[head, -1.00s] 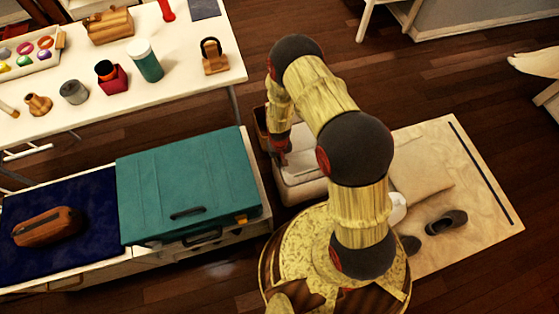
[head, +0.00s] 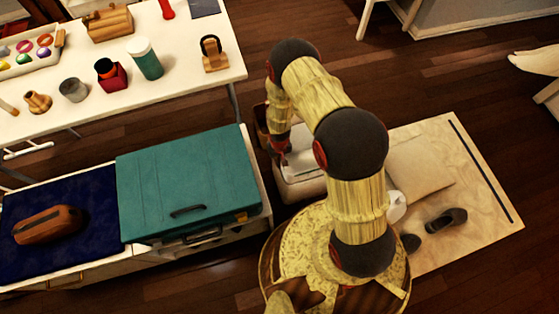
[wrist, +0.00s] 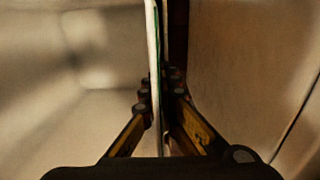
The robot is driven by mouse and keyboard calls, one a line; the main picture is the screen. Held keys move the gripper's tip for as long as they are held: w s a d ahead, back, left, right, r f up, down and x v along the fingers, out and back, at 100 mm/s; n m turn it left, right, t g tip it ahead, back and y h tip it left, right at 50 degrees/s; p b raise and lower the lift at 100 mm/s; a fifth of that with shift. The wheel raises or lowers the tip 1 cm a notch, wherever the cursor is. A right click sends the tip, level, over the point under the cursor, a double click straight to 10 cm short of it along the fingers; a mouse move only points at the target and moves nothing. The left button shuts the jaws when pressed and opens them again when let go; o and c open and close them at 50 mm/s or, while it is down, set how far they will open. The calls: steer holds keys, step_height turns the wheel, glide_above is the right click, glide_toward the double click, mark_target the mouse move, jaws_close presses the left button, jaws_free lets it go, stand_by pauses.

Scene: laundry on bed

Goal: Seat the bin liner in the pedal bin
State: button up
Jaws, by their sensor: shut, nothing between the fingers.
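The cream pedal bin (head: 300,188) stands on the floor right of the bench, partly hidden by my arm. A white sheet-like surface (head: 304,162), perhaps the liner, shows in its opening; I cannot tell how it sits. My gripper (head: 283,158) points down at the bin's left rim. In the wrist view my gripper (wrist: 160,95) is shut, its fingers close beside a thin upright white and green edge (wrist: 153,50). A pale hollow interior (wrist: 90,60) lies left of that edge, and a beige wall (wrist: 235,70) lies right.
A brown container (head: 261,118) stands just behind the bin. A teal case (head: 185,185) lies on the bench to the left.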

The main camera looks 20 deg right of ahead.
steer(key=shift+o, duration=1.2)
steer(key=o, duration=0.4)
steer(key=shift+c, duration=0.2)
step_height(320, 180, up, 12)
